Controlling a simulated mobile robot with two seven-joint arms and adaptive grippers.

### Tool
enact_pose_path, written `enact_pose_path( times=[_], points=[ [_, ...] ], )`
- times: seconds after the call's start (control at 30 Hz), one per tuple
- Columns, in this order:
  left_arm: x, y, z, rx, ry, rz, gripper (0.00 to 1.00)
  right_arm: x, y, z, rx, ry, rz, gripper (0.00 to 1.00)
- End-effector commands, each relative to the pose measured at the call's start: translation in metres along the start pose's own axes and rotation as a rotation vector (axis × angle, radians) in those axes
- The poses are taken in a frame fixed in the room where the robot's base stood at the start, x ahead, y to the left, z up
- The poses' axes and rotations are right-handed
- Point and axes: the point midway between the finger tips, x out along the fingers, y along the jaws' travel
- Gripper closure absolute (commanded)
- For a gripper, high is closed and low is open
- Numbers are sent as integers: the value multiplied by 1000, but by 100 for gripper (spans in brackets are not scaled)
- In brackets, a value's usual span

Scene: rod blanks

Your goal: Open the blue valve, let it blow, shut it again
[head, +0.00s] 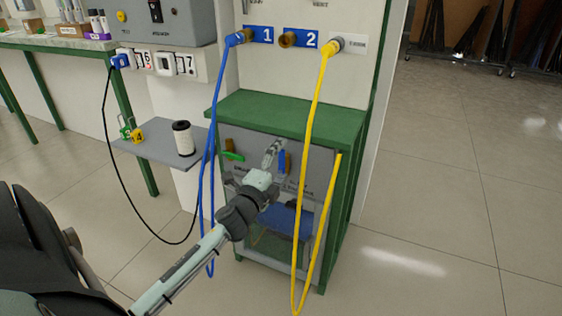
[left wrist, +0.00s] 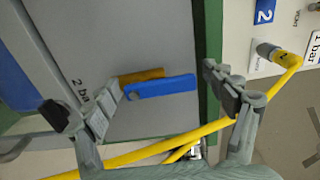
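The blue valve handle (head: 282,161) is on the grey front panel of the green-framed cabinet. It hangs upright, along its brass body (left wrist: 141,76). In the left wrist view the blue handle (left wrist: 165,87) lies between the spread fingers of my left gripper (left wrist: 138,97), with clear gaps to both. In the head view my left gripper (head: 271,155) is in front of the panel, just left of the blue handle and partly over it. A green valve handle (head: 234,156) sits to the left, lying roughly level. My right gripper is not in view.
A yellow hose (head: 310,130) hangs in front of the cabinet (head: 270,112), close to the blue handle. It also crosses low in the wrist view (left wrist: 150,151). A blue hose (head: 211,150) hangs at left.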

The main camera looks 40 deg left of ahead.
Motion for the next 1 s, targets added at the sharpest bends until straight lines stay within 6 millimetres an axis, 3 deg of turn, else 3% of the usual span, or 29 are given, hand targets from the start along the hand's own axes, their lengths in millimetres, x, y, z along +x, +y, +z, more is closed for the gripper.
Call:
enact_pose_path(
  times=[0.37,0.8,1.0],
  points=[
    [-7,2,-1,1,1,2,14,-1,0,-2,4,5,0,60],
    [-92,2,0,-1,-1,5,14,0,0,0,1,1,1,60],
    [-115,1,0,1,0,1,14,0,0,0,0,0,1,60]
  ],
)
